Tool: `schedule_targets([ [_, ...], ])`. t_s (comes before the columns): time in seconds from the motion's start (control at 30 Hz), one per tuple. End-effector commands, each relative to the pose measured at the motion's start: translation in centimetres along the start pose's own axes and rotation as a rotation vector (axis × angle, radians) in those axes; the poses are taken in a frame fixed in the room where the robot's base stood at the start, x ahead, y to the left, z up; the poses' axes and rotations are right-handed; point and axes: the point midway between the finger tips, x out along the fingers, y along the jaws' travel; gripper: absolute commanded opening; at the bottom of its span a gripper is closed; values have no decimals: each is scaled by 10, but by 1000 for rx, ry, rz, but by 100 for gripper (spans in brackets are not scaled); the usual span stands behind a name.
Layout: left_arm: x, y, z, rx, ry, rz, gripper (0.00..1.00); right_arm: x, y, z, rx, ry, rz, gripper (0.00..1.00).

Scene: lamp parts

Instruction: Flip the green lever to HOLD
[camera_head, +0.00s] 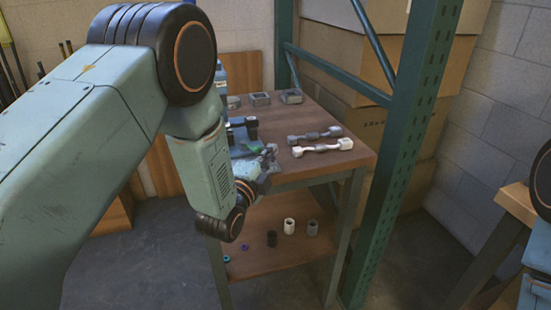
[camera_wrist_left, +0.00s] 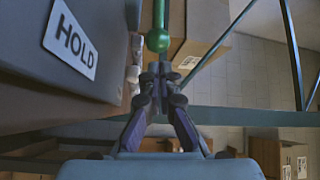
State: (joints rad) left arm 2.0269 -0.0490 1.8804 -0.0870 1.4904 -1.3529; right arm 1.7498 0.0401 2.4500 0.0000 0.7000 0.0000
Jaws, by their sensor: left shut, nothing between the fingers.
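The green lever shows in the left wrist view as a thin rod with a round green knob (camera_wrist_left: 157,40), at the top middle. A dark box beside it carries a white HOLD label (camera_wrist_left: 71,41) at the upper left. My left gripper (camera_wrist_left: 160,70) is shut and empty, its fingertips just below the knob in the picture. I cannot tell whether they touch it. In the head view my left gripper (camera_head: 268,155) is over the table's near left part, and my arm hides most of the lever's box. My right gripper is out of view.
A wooden table (camera_head: 345,164) holds grey and white dumbbell-shaped parts (camera_head: 320,147) and small grey blocks (camera_head: 291,96) at the back. Several small cylinders (camera_head: 289,226) stand on its lower shelf. A green rack post (camera_head: 405,140) rises close to its right side.

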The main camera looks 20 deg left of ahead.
Motion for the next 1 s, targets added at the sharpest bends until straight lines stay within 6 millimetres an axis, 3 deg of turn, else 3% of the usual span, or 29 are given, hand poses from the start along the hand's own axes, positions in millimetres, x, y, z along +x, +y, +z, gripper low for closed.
schedule_targets([
  [0.23,-4,0,12,-1,0,-1,0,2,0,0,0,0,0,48],
  [1.0,-10,-1,15,0,1,0,0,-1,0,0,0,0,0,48],
])
